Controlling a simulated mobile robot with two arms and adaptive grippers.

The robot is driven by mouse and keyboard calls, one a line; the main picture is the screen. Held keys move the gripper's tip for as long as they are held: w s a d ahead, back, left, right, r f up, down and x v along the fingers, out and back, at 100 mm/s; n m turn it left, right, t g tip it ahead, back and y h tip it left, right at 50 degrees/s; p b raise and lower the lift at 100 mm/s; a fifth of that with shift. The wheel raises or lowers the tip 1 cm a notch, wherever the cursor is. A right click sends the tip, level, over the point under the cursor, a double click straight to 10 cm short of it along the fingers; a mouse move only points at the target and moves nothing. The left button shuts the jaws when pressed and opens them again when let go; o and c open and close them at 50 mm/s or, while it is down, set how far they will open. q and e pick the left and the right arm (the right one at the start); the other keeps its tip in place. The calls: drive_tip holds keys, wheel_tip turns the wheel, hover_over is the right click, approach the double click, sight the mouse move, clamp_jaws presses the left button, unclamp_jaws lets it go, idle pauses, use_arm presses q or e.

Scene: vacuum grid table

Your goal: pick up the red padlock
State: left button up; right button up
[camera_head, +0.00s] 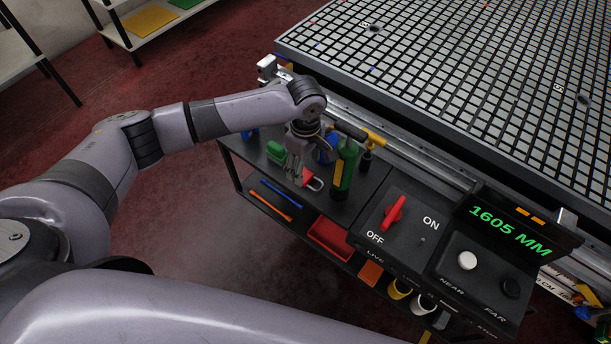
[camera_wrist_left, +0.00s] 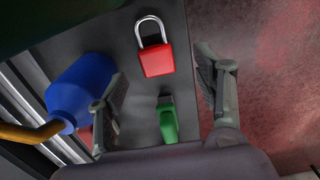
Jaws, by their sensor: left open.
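The red padlock (camera_head: 307,177) lies on the dark shelf top beside the lift table, its metal shackle toward the right, partly behind my left gripper. In the left wrist view the padlock (camera_wrist_left: 158,60) lies flat, shackle pointing up the picture. My left gripper (camera_head: 294,170) hangs over the shelf, pointing down, next to the padlock. In the wrist view its fingers (camera_wrist_left: 163,80) are apart with nothing between them touching; the padlock shows beyond and between the tips. My right gripper is out of view.
A green bottle (camera_head: 345,172) stands close to the right of the padlock. A blue container (camera_wrist_left: 80,92) is left of the fingers, and a small green object (camera_wrist_left: 168,120) lies between them in the picture. A control panel with a red switch (camera_head: 393,212) is at right.

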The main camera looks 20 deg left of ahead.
sight(305, 176)
use_arm(q)
drive_tip(key=shift+f, duration=0.55)
drive_tip(key=f, duration=0.3)
drive_tip(key=shift+w+a+f, duration=0.1)
drive_tip(key=shift+w+f, duration=0.2)
drive_tip(key=shift+f, duration=0.4)
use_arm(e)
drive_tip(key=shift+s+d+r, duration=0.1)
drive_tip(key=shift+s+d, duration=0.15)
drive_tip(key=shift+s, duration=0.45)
use_arm(q)
drive_tip(key=c, duration=1.3)
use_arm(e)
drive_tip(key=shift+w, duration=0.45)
